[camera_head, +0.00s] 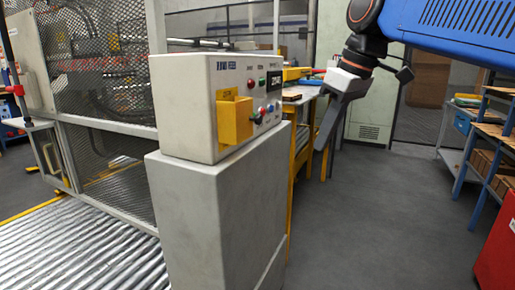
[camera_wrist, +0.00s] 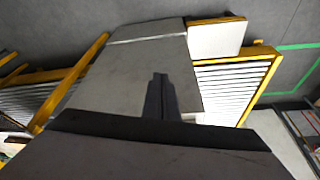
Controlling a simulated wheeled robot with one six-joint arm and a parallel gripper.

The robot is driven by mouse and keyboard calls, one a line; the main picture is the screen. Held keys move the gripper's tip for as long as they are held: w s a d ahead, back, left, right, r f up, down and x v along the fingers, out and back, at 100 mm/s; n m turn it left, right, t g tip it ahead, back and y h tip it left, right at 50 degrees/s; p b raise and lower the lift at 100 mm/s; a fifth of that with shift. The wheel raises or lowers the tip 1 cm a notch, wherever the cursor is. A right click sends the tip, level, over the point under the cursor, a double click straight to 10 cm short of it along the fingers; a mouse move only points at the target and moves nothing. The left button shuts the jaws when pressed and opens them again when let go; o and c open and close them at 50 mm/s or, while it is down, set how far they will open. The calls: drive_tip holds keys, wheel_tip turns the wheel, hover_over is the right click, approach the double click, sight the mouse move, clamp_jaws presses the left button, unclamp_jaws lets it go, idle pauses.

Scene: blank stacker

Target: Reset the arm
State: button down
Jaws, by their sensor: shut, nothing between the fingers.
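My gripper (camera_head: 324,143) hangs from my arm right of the middle in the head view, its fingers pointing down and to the left. In the wrist view my gripper (camera_wrist: 161,80) shows its two dark fingers together with nothing between them. It is apart from the grey control box (camera_head: 185,105), which stands to its left on a pale pedestal (camera_head: 215,205). The box carries a yellow holder (camera_head: 235,120), a small display and several buttons. A broad pale grey surface shows beyond the fingers in the wrist view.
A mesh fence (camera_head: 100,90) and a roller conveyor (camera_head: 75,250) are at the left. Blue-framed shelving (camera_head: 465,160) and a red cabinet (camera_head: 498,250) stand at the right. The grey floor (camera_head: 385,225) between pedestal and shelving is clear.

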drive_tip(key=s+d+f+m+h, duration=0.1)
drive_tip(key=s+d+f+m, duration=0.2)
drive_tip(key=f, duration=0.7)
drive_tip(key=s+d+f+m+t+h, duration=0.1)
drive_tip(key=s+d+f+m, duration=0.2)
drive_tip(key=s+d+f, duration=0.3)
drive_tip(key=s+d+f+m+t+h, duration=0.1)
drive_tip(key=s+d+f+m, duration=0.2)
drive_tip(key=f, duration=1.1)
drive_tip(key=s+d, duration=0.2)
drive_tip(key=s, duration=0.2)
drive_tip(key=shift+s+d+f+m, duration=0.25)
drive_tip(key=shift+f+m, duration=0.05)
drive_tip(key=shift+f, duration=0.1)
drive_tip(key=c, duration=2.5)
unclamp_jaws()
